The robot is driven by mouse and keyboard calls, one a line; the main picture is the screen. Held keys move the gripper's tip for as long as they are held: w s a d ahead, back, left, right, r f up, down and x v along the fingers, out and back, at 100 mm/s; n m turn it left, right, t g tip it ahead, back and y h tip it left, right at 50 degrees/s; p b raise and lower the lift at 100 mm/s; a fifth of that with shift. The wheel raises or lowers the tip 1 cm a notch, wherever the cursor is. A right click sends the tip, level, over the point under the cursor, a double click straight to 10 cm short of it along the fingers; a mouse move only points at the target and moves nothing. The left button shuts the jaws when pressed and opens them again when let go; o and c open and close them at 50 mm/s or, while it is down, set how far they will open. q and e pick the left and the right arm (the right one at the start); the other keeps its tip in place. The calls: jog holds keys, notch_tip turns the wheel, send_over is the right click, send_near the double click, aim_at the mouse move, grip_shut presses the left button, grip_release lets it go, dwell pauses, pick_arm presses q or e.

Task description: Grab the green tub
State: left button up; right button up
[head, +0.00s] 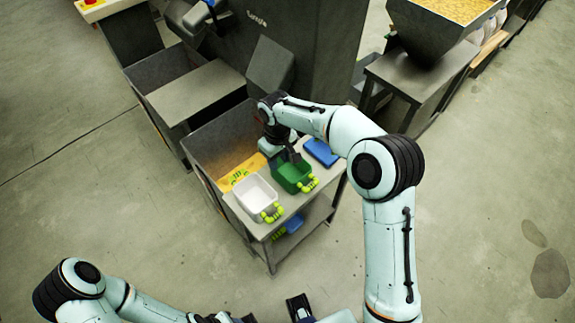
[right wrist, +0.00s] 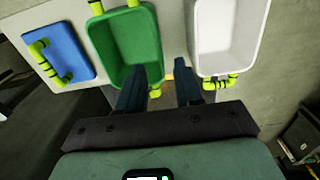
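The green tub (head: 292,177) stands on a grey metal cart, between a white tub and a blue one, with yellow-green handles at its ends. In the right wrist view the green tub (right wrist: 130,40) lies just past my fingers. My right gripper (right wrist: 161,78) is open, its two dark fingers apart. One finger overlaps the tub's near corner, the other is outside its side; contact is not clear. In the head view my right gripper (head: 284,152) is above the tub's far edge. My left arm is low at the left, and its fingers cannot be clearly made out.
The white tub (head: 255,193) and blue tub (head: 322,152) flank the green one on the cart top (head: 237,208). Another blue tub (head: 291,225) is on the lower shelf. An open bin with yellow material (head: 241,169) adjoins the cart. Floor in front is clear.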

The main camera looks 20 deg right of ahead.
send_over(281, 185)
notch_tip(281, 185, down, 6)
jog(key=f, duration=0.5)
jog(key=shift+w+f, duration=0.2)
jog(key=shift+w, duration=0.1)
grip_shut()
